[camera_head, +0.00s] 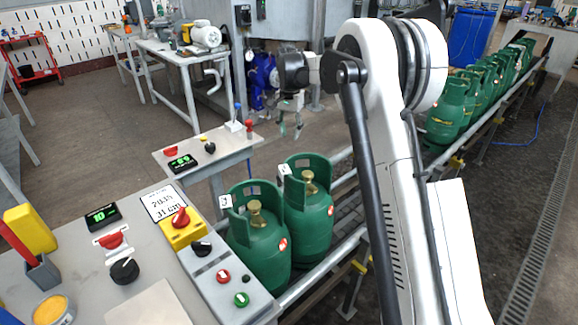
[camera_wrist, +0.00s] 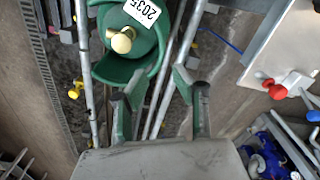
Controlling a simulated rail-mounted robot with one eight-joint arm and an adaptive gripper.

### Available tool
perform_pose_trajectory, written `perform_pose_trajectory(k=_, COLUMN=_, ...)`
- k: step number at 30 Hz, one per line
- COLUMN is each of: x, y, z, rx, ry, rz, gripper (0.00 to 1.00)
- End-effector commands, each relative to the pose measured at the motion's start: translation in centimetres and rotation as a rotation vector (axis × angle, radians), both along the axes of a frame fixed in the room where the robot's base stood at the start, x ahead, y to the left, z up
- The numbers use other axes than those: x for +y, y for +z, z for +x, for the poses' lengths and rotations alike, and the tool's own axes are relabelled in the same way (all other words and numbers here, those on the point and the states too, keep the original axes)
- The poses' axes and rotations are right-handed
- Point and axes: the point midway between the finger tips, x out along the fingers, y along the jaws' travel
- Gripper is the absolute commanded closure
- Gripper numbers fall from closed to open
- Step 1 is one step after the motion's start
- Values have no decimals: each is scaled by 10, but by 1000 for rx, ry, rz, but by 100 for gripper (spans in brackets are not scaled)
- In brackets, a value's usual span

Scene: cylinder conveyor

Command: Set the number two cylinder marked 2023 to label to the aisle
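Two green gas cylinders with brass valves stand upright on the conveyor, a front one (camera_head: 262,250) and one behind it (camera_head: 308,222). Each has a small white tag on its collar, too small to read surely in the head view. My gripper (camera_head: 291,130) hangs above and beyond them, empty. In the wrist view my gripper (camera_wrist: 160,88) has its two fingers spread apart. One cylinder (camera_wrist: 112,70) lies beyond the fingertips at upper left, its label reading 2035, not 2023. I cannot tell which of the two it is.
A row of green cylinders (camera_head: 446,112) stands farther along the conveyor rail (camera_head: 345,180). A control bench (camera_head: 150,300) with knobs and a card (camera_head: 163,202) is at lower left. A small panel table (camera_head: 215,150) stands left of my gripper. The aisle floor (camera_head: 90,125) has free room.

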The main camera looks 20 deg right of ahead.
Motion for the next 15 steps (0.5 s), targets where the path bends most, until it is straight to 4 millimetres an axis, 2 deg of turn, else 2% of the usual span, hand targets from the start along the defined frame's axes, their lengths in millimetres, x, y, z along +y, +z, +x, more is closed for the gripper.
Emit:
perform_pose_trajectory(k=4, x=-1, y=-13, z=9, rx=16, ry=-18, rz=0, gripper=74)
perform_pose_trajectory(k=10, x=-2, y=-27, z=10, rx=19, ry=-23, rz=1, gripper=74)
perform_pose_trajectory(k=15, x=-2, y=-55, z=10, rx=19, ry=-22, rz=1, gripper=74)
